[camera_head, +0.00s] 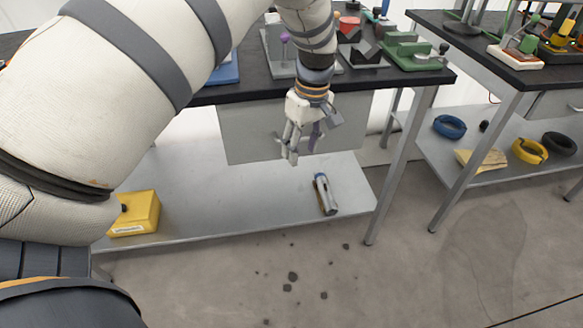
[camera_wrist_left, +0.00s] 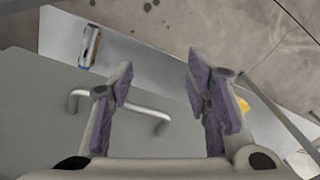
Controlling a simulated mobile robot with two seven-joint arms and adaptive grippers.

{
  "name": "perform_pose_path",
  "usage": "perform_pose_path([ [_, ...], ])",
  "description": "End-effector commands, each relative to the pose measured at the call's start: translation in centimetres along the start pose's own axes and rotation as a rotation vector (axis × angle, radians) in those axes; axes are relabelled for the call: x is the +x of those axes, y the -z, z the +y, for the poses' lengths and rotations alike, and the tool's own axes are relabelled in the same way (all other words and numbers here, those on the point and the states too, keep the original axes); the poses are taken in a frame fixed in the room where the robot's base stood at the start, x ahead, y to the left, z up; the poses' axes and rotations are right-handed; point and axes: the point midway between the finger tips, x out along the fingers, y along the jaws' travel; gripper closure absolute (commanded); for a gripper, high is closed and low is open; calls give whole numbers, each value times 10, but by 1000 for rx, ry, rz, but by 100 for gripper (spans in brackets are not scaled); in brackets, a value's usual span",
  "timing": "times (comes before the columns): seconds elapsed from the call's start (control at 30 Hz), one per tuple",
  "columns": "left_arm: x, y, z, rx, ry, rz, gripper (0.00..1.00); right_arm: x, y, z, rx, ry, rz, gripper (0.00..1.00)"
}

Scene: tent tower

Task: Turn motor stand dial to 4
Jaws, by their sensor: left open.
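My left gripper (camera_head: 299,147) hangs fingers down in front of the grey panel below the near bench top. It is open and empty; in the left wrist view its purple-padded fingers (camera_wrist_left: 160,78) stand apart with nothing between them. I cannot make out a dial or say for sure which item is the motor stand. A grey plate fixture with a purple knob (camera_head: 285,37) stands on the bench behind my left arm and is partly hidden. A green device with a black knob (camera_head: 412,52) stands at the bench's right end. My right gripper is not in view.
A metal handle (camera_wrist_left: 150,112) on the grey panel lies close to my left fingers. The lower shelf (camera_head: 225,205) holds a silver cylinder (camera_head: 326,195) and a yellow box (camera_head: 137,213). A second bench (camera_head: 500,75) stands right. Open floor lies in front.

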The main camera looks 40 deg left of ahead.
Motion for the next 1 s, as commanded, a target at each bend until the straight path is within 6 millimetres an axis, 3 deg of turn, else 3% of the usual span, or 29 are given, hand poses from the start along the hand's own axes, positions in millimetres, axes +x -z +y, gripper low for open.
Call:
perform_pose_path([
  [0.1,25,-8,-13,62,15,1,56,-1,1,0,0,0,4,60],
  [0.3,54,-16,-29,141,27,5,56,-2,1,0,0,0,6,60],
  [0.87,62,-19,-34,167,29,7,56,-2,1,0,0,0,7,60],
  [0.93,69,-22,-39,183,36,5,56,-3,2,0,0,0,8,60],
  [1.0,93,-33,-59,253,55,0,56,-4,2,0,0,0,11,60],
])
